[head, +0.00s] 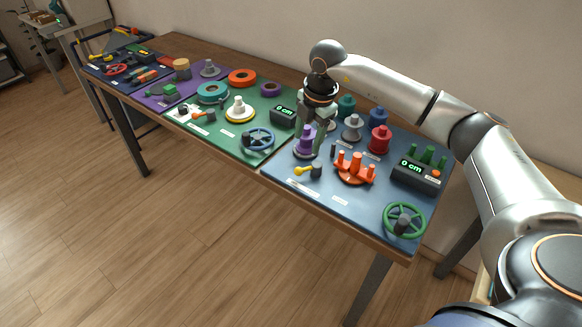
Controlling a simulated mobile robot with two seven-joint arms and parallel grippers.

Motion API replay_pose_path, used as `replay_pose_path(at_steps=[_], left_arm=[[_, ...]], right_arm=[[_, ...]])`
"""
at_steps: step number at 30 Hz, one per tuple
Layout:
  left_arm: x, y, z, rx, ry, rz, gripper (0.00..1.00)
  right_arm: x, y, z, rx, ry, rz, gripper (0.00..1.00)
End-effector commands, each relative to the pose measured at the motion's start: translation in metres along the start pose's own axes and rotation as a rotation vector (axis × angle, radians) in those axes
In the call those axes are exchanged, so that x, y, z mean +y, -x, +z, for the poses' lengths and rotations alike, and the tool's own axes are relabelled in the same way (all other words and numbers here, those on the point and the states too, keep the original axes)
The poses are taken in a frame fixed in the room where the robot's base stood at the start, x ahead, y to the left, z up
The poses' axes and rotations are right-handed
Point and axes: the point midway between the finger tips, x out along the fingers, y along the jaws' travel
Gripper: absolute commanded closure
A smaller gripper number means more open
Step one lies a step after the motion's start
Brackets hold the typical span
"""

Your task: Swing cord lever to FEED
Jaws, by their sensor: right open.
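A small lever with a yellow handle (304,171) and a dark pivot block sits at the front left of the blue board (345,203). Its handle points left in the picture; the labels near it are too small to read. My right gripper (313,147) points down above the blue board, behind the lever and apart from it. It is open, with its fingers close to the purple spool (305,140); I cannot tell whether they touch it. My left gripper is out of view.
An orange piece with upright posts (354,170) stands right of the lever. Behind are grey (352,127) and red (380,138) spools. A counter reading 0 cm (416,173) and a green handwheel (404,220) are at the right. The board's front edge is clear.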

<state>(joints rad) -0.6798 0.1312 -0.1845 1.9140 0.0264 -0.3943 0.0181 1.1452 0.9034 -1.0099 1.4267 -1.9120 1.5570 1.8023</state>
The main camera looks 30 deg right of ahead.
Motion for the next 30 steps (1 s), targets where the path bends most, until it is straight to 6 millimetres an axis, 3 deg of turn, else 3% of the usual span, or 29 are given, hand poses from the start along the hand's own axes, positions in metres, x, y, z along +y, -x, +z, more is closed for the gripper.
replay_pose_path(at_steps=[16,21,30], left_arm=[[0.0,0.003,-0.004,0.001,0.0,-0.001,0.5],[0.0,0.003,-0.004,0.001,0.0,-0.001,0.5],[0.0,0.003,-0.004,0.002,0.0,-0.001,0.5]], right_arm=[[-0.001,-0.102,-0.004,0.006,0.005,-0.003,0.4],[0.0,-0.115,-0.004,0.007,0.007,0.001,0.4],[0.0,-0.118,-0.003,0.006,0.006,0.001,0.4]])
